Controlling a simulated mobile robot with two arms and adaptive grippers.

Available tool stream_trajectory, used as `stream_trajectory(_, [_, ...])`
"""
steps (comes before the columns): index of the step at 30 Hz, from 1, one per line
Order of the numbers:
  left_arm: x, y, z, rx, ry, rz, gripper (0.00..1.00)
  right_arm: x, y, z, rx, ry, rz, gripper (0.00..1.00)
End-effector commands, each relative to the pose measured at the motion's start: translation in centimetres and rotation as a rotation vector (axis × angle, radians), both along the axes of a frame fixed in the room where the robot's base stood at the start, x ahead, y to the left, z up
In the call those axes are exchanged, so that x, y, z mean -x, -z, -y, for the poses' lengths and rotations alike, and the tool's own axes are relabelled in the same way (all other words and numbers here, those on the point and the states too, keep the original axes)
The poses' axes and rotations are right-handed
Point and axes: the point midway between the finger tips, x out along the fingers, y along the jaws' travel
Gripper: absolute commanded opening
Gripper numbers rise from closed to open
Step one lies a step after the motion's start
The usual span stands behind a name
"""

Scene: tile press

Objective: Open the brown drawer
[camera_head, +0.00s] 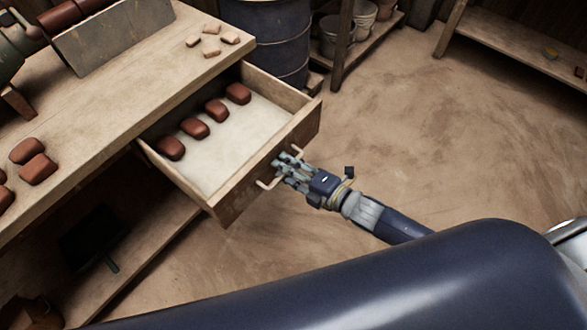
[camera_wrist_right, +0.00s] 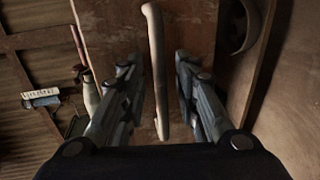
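The brown drawer (camera_head: 228,208) is pulled well out of the wooden workbench, and its pale inside shows. Several red-brown clay blocks (camera_head: 195,128) lie in a row in it. Its light bar handle (camera_head: 266,184) is on the drawer front. My right gripper (camera_head: 284,168) is at the handle. In the right wrist view the handle (camera_wrist_right: 157,62) runs upright between the two fingers of my right gripper (camera_wrist_right: 158,100), with a gap visible on each side. The fingers are open around it and do not appear closed on it. My left gripper is not in view.
The workbench top (camera_head: 130,95) carries more red-brown blocks (camera_head: 38,169), small pale pieces (camera_head: 211,46) and a machine at the far left. A dark blue barrel (camera_head: 270,40) stands behind the drawer. Shelves are at the back. The floor (camera_head: 430,140) right of the drawer is clear.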

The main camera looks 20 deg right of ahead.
Motion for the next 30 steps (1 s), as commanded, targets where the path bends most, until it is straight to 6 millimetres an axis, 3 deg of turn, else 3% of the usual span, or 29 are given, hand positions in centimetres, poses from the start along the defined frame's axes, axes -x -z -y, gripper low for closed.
stream_trajectory(5, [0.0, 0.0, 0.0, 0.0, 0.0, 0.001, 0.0, 1.4, -0.2, 1.0, 0.002, 0.001, -0.002, 0.29])
stream_trajectory(18, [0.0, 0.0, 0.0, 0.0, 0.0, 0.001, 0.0, 7.8, -1.8, 5.6, 0.002, 0.0, -0.004, 0.29])
stream_trajectory(30, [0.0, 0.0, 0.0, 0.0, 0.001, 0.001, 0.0, 9.4, -2.4, 6.9, 0.0, 0.0, 0.0, 0.29])
